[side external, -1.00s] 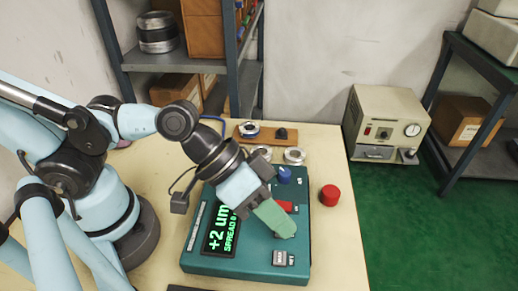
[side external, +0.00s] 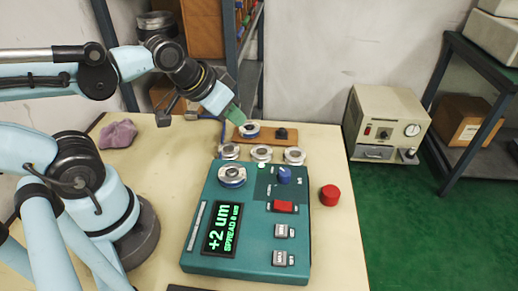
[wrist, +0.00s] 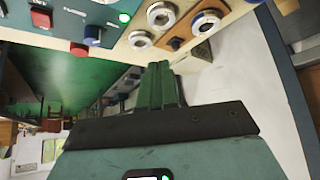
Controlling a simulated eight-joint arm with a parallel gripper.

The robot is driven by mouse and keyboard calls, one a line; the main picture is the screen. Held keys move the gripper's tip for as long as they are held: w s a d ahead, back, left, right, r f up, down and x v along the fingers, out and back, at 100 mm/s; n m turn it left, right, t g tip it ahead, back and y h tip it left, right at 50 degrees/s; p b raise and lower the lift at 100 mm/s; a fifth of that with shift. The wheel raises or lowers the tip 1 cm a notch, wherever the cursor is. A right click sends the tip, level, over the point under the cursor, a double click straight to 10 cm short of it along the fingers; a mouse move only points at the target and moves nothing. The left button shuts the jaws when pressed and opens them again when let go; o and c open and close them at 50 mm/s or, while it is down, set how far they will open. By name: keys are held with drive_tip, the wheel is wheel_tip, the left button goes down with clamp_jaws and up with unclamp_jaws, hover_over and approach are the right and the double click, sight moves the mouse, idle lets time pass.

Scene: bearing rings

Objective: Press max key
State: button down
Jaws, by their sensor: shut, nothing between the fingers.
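The teal gauge box (side external: 208,262) sits on the table with a lit green display (side external: 221,229) reading +2 um and SPREAD 0 um. Its right side holds a blue knob (side external: 284,174), a red switch (side external: 284,206) and two grey keys, an upper key (side external: 281,231) and a lower key (side external: 284,258). Their labels are too small to read, so I cannot tell which is max. A bearing ring (side external: 232,174) sits on the box's back left. My gripper (side external: 234,114) is shut and empty, raised behind the box near the wooden board. Its green fingers (wrist: 160,70) show in the wrist view.
Several bearing rings stand behind the box, one of them at the right (side external: 294,156). A wooden board (side external: 267,138) holds another ring (side external: 249,130). A red cap (side external: 330,195) stands right of the box. A purple cloth (side external: 118,134) lies at left. A metal shelf (side external: 244,60) rises behind the table.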

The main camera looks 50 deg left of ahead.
drive_tip(key=s+d+r+n+g+h, duration=0.1)
drive_tip(key=d+r+n+g+h, duration=0.2)
drive_tip(key=d, duration=0.9)
wheel_tip(320, 180, up, 2)
drive_tip(key=n+g+y, duration=0.3)
drive_tip(key=n+g, duration=0.1)
drive_tip(key=n, duration=0.2)
hover_over(282, 257)
drive_tip(key=shift+s, duration=0.15)
wheel_tip(282, 257, down, 14)
drive_tip(key=shift+f, duration=0.1)
drive_tip(key=shift+f, duration=0.75)
wheel_tip(282, 257, up, 15)
drive_tip(key=shift+f, duration=0.15)
idle(0.5)
